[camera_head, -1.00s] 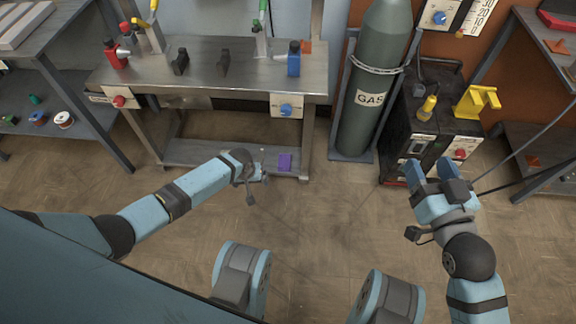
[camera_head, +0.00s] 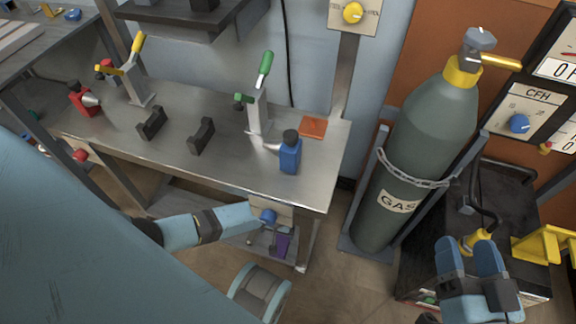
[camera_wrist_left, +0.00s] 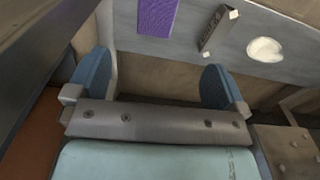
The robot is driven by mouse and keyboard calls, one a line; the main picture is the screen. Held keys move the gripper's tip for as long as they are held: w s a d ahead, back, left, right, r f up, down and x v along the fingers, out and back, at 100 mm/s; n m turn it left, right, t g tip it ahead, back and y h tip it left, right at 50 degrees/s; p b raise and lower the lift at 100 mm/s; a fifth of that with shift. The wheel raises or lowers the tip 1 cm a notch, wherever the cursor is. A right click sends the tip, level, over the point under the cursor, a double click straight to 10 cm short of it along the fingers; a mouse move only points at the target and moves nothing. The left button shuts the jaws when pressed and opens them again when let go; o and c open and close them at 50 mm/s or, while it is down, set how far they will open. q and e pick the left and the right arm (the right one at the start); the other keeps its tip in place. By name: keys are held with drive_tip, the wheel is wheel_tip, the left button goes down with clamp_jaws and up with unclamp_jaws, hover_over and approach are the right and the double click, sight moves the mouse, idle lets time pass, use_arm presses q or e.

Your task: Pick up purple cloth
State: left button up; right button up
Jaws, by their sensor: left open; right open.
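The purple cloth (camera_head: 282,243) shows low under the right end of the metal workbench, on the lower shelf and partly covered from view. In the left wrist view the purple cloth (camera_wrist_left: 157,17) lies flat on a grey surface at the top edge, ahead of my left gripper (camera_wrist_left: 157,82). In the head view my left arm reaches under the bench edge near the cloth. My right gripper (camera_head: 472,260) is open and empty in front of the dark welding machine.
A dark block (camera_wrist_left: 213,28) lies beside the purple cloth.

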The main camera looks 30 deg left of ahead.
use_arm(q)
drive_tip(key=b, duration=0.4)
hover_over(280, 244)
drive_tip(key=f, duration=0.6)
drive_tip(key=shift+s+a+f, duration=0.1)
drive_tip(key=shift+s, duration=0.2)
wheel_tip(280, 244, down, 2)
drive_tip(key=shift+f+b, duration=0.1)
drive_tip(key=shift+b, duration=0.45)
drive_tip(key=f+b, duration=0.4)
drive_tip(key=f, duration=0.1)
drive_tip(key=shift+w, duration=0.4)
drive_tip(key=shift+f+b, duration=0.2)
drive_tip(key=shift+b, duration=0.15)
use_arm(e)
drive_tip(key=w+f+n, duration=0.1)
drive_tip(key=w+d+f+n, duration=0.1)
drive_tip(key=n, duration=0.1)
drive_tip(key=w+f+n, duration=0.1)
drive_tip(key=f, duration=0.1)
drive_tip(key=shift+d+f+n+y, duration=0.1)
drive_tip(key=shift+d+n+y, duration=0.2)
drive_tip(key=shift+n+y, duration=0.1)
drive_tip(key=shift+s, duration=0.1)
